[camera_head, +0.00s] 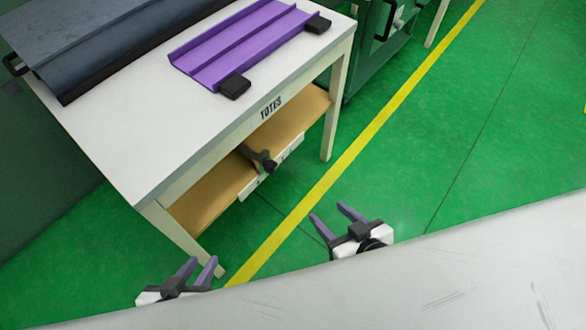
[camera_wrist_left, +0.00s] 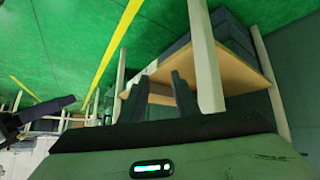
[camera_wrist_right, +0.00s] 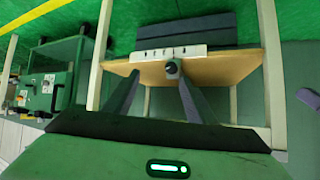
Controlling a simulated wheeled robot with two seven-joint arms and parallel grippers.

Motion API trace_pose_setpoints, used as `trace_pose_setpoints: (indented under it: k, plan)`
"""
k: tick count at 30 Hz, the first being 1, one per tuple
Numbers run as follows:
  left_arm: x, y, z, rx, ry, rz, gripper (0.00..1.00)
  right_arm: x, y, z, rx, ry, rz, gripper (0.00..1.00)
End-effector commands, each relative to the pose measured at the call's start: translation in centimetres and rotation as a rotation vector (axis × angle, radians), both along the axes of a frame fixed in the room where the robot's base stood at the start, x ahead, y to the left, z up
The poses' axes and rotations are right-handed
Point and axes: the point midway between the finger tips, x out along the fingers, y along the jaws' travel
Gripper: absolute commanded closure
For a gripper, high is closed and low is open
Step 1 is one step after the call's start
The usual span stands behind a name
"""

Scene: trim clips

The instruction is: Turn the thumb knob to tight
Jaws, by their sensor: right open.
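A dark knob (camera_head: 269,165) sticks out from a white panel (camera_head: 287,156) at the front edge of the lower wooden shelf. My right gripper (camera_head: 330,213) is open and empty, in front of the shelf and apart from the knob. My left gripper (camera_head: 201,261) is open and empty, near the front leg of the table.
The white-topped table (camera_head: 110,120) carries a purple ribbed part (camera_head: 245,42), black blocks (camera_head: 234,86) and a long dark grey part (camera_head: 110,35). Its legs flank the lower shelf (camera_head: 212,195). A green cart (camera_head: 370,50) stands behind. The green floor at right is clear, with a yellow line (camera_head: 330,176).

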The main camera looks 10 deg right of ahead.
Motion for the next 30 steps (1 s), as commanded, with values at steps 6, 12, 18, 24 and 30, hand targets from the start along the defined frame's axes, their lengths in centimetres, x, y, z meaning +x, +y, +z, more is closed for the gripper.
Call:
trace_pose_setpoints:
  k: [6, 12, 18, 24, 30]
  plan:
    - [1.5, -2.2, -6.8, -0.047, 0.021, -0.050, 0.72, 8.1, -0.2, -6.6, 0.095, -0.305, 0.053, 0.49]
    - [1.8, -3.9, -9.7, -0.080, 0.046, -0.106, 0.72, 11.9, 1.3, -9.4, 0.214, -0.472, 0.206, 0.49]
    - [1.6, -4.9, -10.7, -0.095, 0.061, -0.143, 0.72, 13.0, 2.4, -10.8, 0.290, -0.517, 0.327, 0.49]
    - [1.5, -5.2, -10.5, -0.109, 0.057, -0.153, 0.72, 13.9, 3.3, -10.8, 0.313, -0.523, 0.358, 0.49]
    - [1.8, -5.8, -9.9, -0.144, 0.026, -0.154, 0.72, 16.6, 5.3, -10.8, 0.312, -0.525, 0.358, 0.49]
